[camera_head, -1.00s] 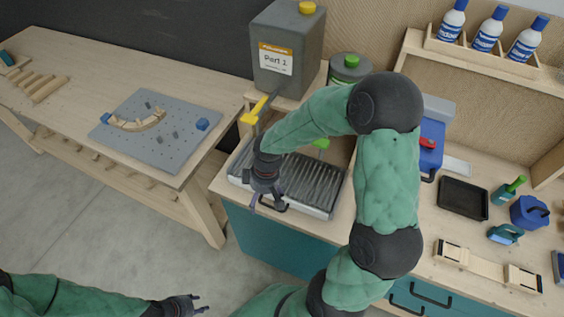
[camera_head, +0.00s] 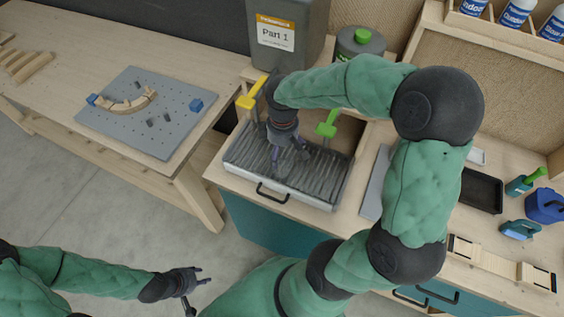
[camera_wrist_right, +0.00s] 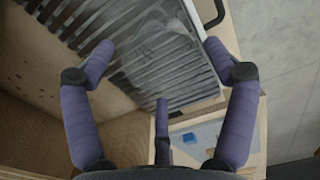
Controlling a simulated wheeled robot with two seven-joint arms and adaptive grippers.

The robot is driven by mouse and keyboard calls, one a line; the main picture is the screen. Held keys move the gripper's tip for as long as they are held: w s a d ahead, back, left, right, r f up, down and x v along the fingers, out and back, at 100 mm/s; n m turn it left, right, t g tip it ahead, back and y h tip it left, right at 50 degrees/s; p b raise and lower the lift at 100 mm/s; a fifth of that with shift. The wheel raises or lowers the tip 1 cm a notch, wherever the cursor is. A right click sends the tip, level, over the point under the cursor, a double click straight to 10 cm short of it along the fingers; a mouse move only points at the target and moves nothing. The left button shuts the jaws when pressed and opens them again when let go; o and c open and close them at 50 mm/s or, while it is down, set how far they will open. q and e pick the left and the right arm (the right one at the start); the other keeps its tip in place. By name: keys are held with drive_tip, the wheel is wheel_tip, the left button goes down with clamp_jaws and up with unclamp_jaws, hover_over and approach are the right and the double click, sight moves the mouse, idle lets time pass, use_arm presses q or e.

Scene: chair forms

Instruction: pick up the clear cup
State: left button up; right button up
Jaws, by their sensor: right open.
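A faint see-through shape, which looks like the clear cup (camera_wrist_right: 160,48), shows over the slatted grate in the right wrist view, between my right fingers. Its outline is hard to make out, and I cannot pick it out in the head view. My right gripper (camera_head: 287,168) is open above the grate of the drip tray (camera_head: 240,160). In the wrist view my right gripper (camera_wrist_right: 160,62) has its fingers spread on both sides of the see-through shape, with nothing clamped. My left gripper (camera_head: 198,288) is open and empty, low over the floor.
Yellow (camera_head: 252,92) and green (camera_head: 327,123) tap handles stand by the tray's back. Behind are a grey Part 1 canister (camera_head: 285,60) and a round grey container (camera_head: 360,45). A pegboard (camera_head: 145,115) lies on the left table. A black tray (camera_head: 482,190) lies right.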

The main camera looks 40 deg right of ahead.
sight(282, 163)
drive_tip(key=shift+d+f, duration=0.1)
drive_tip(key=shift+f, duration=0.25)
wheel_tip(282, 163, down, 2)
drive_tip(key=f+b, duration=0.1)
drive_tip(key=f, duration=0.4)
drive_tip(key=shift+a+b, duration=0.2)
drive_tip(key=shift+b, duration=0.2)
drive_tip(key=shift+r, duration=0.1)
drive_tip(key=c, duration=0.7)
